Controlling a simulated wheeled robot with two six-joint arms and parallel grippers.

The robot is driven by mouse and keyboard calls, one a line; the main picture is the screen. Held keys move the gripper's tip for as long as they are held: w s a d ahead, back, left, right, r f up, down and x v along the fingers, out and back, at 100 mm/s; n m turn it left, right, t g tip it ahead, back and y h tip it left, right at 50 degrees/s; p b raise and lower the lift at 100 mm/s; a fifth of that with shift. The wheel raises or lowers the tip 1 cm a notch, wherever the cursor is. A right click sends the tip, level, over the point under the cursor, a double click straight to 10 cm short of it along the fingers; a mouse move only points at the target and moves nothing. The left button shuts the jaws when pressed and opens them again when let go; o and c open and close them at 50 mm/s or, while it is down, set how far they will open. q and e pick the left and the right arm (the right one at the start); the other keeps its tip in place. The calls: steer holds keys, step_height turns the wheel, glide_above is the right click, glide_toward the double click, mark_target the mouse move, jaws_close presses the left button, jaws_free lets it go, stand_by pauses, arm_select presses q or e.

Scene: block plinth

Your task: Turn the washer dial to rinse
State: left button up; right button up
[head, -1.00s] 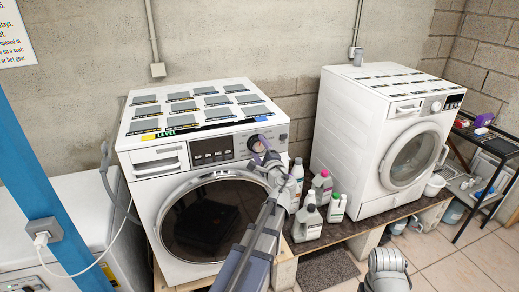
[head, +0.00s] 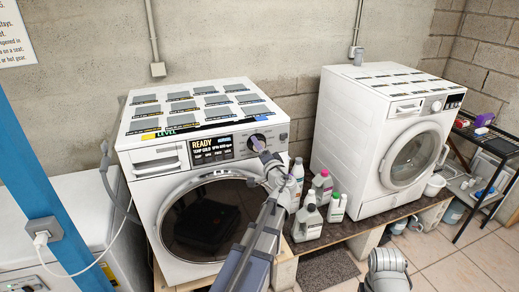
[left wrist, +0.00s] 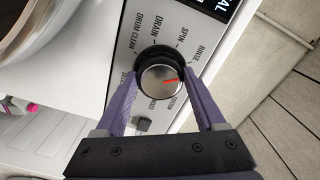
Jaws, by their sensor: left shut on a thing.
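The washer (head: 190,170) is the white front-loader on the left in the head view. Its round dial (head: 257,140) is on the right of the control panel; in the left wrist view the silver dial (left wrist: 160,80) sits in a black ring. Its red mark points right, a little below the RINSE label (left wrist: 203,57). SPIN, DRAIN and DRUM CLEAN labels also show around it; some others are covered. My left gripper (head: 262,149) is shut on the dial, with one purple finger on each side in the left wrist view.
The lit display (head: 224,146) beside the dial reads READY. Several bottles (head: 308,214) stand on the plinth right of the washer. A second white machine (head: 385,140) stands further right. A blue post (head: 35,190) is at the left.

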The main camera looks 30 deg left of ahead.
arm_select(q)
steer(key=shift+s+f+n, duration=0.1)
steer(key=shift+n, duration=0.5)
steer(key=o, duration=1.3)
steer(key=shift+o, duration=0.2)
steer(key=v, duration=0.7)
steer(key=shift+s+d, duration=0.25)
steer(key=shift+d, duration=0.05)
